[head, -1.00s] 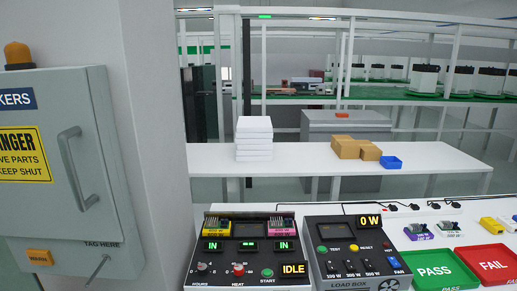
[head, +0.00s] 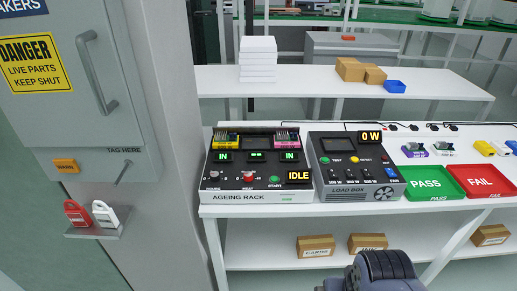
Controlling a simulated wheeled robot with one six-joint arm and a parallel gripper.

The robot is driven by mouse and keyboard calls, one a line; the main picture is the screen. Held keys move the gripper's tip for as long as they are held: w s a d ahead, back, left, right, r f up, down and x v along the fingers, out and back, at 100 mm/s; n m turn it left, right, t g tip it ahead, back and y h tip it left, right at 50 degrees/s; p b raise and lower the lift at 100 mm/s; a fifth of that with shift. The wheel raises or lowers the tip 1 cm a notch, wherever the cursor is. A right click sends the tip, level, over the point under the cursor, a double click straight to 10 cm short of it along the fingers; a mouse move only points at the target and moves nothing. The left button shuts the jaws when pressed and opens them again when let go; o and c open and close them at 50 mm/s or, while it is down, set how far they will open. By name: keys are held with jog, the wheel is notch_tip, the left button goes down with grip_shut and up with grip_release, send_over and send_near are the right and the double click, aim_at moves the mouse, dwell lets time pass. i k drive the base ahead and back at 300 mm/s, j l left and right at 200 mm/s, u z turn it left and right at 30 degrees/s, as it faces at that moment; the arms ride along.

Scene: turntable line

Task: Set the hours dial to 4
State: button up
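The ageing rack (head: 240,197) is a black-topped box with a white front, standing at the left end of the white bench. Its hours dial (head: 214,175) is a small knob at the left of the panel, above the HOURS label; its setting is too small to read. The red heat dial (head: 248,176) is to its right, then a green start button (head: 274,179) and a display reading IDLE (head: 298,175). Two displays above read IN. Part of my arm shows at the bottom edge, well below and right of the rack. My gripper is not in view.
The load box (head: 345,192) stands close beside the rack on the right, then the green PASS tray (head: 430,198) and red FAIL tray (head: 468,193). A grey cabinet (head: 80,120) and pillar (head: 170,130) stand left. Cartons (head: 316,252) lie on the shelf below.

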aim_at(215, 176)
jog(key=i+j+u, duration=0.2)
jog(key=i+j, duration=0.6)
jog(key=i, duration=0.05)
